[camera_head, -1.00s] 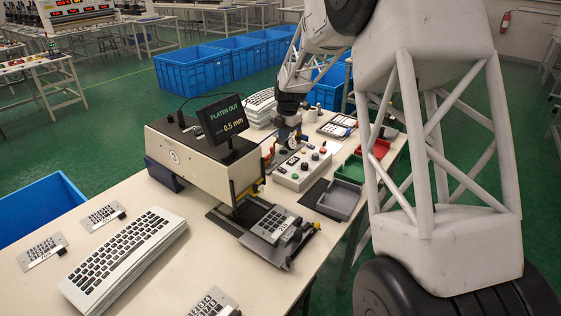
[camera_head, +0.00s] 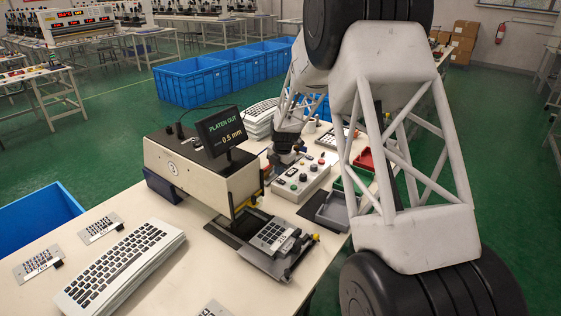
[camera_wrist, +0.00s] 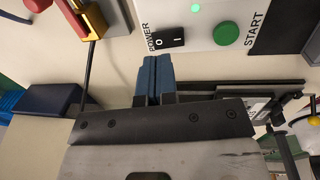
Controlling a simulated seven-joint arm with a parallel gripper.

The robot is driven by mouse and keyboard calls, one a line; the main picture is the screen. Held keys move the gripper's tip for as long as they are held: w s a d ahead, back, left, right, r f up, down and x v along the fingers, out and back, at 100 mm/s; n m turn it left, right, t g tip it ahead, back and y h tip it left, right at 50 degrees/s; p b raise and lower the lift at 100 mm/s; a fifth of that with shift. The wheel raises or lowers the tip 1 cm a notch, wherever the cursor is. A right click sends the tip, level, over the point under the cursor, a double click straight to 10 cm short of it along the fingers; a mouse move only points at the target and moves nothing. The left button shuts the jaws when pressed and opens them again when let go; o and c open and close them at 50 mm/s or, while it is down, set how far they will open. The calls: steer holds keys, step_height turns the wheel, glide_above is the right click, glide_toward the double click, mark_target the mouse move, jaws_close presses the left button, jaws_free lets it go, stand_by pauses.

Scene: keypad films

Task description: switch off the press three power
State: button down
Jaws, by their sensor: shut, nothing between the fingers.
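The black power rocker (camera_wrist: 167,40), marked 0 and 1 beside the printed word POWER, sits on a pale control panel at the top of the wrist view. My gripper (camera_wrist: 151,60) is shut and empty, its blue fingertips together just below and left of the rocker in that view. Whether they touch the panel I cannot tell. In the head view the control box (camera_head: 300,183) stands on the bench beside the press (camera_head: 200,165), whose screen (camera_head: 222,128) reads PLATEN OUT, 0.5 mm. The gripper's fingers are hard to make out there.
A green START button (camera_wrist: 226,34) and a lit green lamp (camera_wrist: 195,8) are near the rocker. A grey tray (camera_head: 332,210) lies right of the box. A keypad film sits on the press platen (camera_head: 268,262). A keyboard (camera_head: 120,265) lies on the bench's left.

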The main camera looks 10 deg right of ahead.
mark_target(282, 183)
steer(key=shift+w+a+f, duration=0.1)
steer(key=shift+w+f, duration=0.05)
steer(key=shift+f, duration=1.35)
steer(key=shift+a+f+g+h, duration=0.15)
steer(key=shift+f+g+h, duration=0.25)
steer(key=shift+f, duration=0.15)
steer(key=shift+d+f, duration=0.15)
steer(key=shift+d, duration=0.05)
steer(key=shift+s+d, duration=0.5)
steer(key=shift+s, duration=0.2)
step_height(282, 183, up, 15)
steer(key=shift+d, duration=0.15)
